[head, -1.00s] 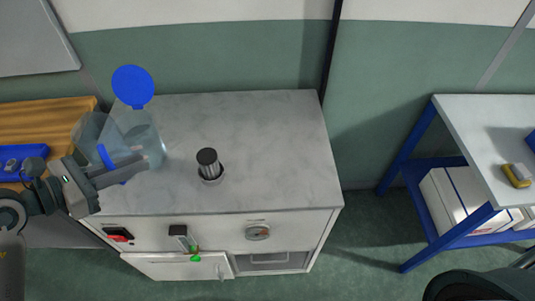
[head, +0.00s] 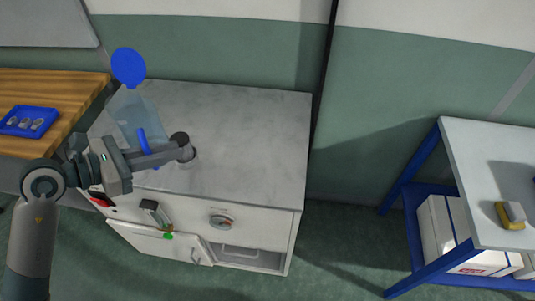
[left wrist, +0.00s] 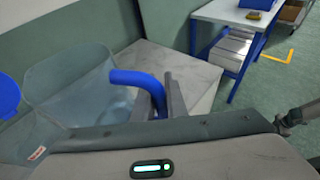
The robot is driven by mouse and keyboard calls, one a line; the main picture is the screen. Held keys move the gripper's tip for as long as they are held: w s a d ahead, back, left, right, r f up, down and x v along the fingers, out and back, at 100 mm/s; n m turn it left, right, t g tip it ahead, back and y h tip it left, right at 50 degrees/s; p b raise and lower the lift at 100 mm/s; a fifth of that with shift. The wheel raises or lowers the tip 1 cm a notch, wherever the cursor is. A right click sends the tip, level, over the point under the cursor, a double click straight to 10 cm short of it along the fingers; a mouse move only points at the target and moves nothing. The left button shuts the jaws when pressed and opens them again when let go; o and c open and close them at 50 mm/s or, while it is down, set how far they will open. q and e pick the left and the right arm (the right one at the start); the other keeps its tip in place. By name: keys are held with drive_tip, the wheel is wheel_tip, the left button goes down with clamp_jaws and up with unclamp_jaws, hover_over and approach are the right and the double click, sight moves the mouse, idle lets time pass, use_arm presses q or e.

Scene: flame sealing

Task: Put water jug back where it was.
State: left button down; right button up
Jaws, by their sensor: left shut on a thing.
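The water jug is a clear container (head: 133,108) with a round blue lid (head: 128,66) standing open and a blue handle (head: 146,146). In the head view it is at the left part of the grey-topped cabinet (head: 245,120). My left gripper (head: 168,154) is shut on the jug's handle. The left wrist view shows the blue handle (left wrist: 138,82) between the fingers, with the clear body (left wrist: 75,85) to its left. I cannot tell whether the jug's base touches the cabinet top. My right gripper is not in view.
A dark cylinder (head: 181,141) stands on the cabinet, close to my left fingers. A wooden table (head: 70,90) with a blue tray (head: 30,121) is at the left. A blue-framed table (head: 480,150) stands at the right. The cabinet's right half is clear.

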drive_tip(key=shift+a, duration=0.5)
